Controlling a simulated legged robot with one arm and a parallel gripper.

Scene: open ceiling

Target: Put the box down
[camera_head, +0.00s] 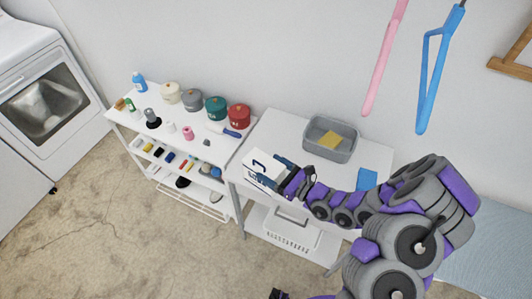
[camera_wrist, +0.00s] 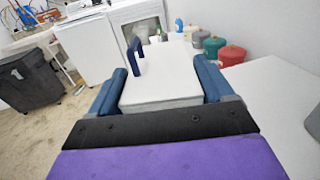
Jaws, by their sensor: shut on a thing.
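A white box (camera_head: 257,181) with a dark blue handle-like shape on it is at the left part of a white table (camera_head: 286,129). My gripper (camera_head: 276,170) is shut on the box, with its blue fingers along the sides. In the wrist view the box (camera_wrist: 160,88) sits between the two fingers of my gripper (camera_wrist: 160,68), and the dark blue shape stands up on its left side. The box covers part of the table's left edge. I cannot tell whether its underside touches the tabletop.
A grey bin (camera_head: 345,153) with a yellow item (camera_head: 330,140) inside stands at the table's back. A blue flat item (camera_head: 367,179) lies at the right. A white shelf unit (camera_head: 209,155) on the left holds several canisters, including a red one (camera_head: 239,116). The table's back left is clear.

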